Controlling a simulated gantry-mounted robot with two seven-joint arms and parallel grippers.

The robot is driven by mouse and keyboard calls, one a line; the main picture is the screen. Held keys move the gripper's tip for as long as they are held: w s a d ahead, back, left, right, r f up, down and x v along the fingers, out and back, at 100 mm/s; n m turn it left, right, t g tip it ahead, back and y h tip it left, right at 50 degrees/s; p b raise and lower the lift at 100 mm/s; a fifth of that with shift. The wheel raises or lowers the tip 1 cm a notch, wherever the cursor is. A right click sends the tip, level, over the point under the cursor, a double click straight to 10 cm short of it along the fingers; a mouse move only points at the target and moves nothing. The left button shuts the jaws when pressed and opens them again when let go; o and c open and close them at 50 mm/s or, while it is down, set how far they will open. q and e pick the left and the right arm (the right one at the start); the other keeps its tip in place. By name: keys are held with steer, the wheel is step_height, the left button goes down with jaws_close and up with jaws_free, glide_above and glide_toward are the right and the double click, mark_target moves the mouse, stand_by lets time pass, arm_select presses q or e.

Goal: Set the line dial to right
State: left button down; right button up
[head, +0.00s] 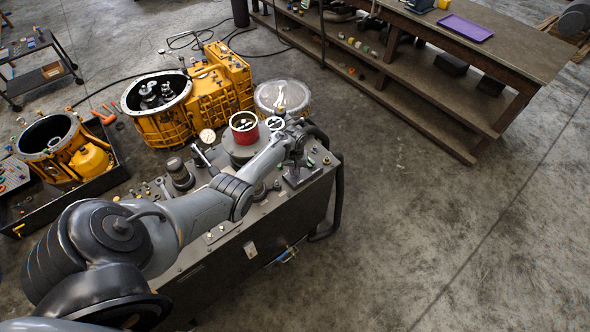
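A grey machine bench (312,208) carries several round dials, and I cannot tell which is the line dial. A small white-faced dial (208,136) stands at its back left. A larger dial with a red rim (244,127) is at the back middle. A smaller white-faced dial (274,123) is right of it, close to my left wrist. My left arm reaches from the lower left across the bench top. My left gripper (299,160) is at the bench's right end, small and partly hidden; its fingers are not clear. My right gripper is not in view.
Yellow gearbox housings (218,88) stand behind the bench. A dark tray (98,185) with a yellow housing is at the left. A levered fitting (203,158) and a dark cylinder (180,174) stand on the bench near my forearm. The floor to the right is clear.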

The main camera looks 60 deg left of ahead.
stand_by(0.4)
arm_select(q)
steer(key=c, duration=1.1)
jaws_free()
steer(key=shift+c, duration=0.2)
steer(key=shift+r, duration=0.55)
step_height(320, 180, up, 10)
steer(key=p, duration=0.2)
steer(key=shift+f, duration=0.15)
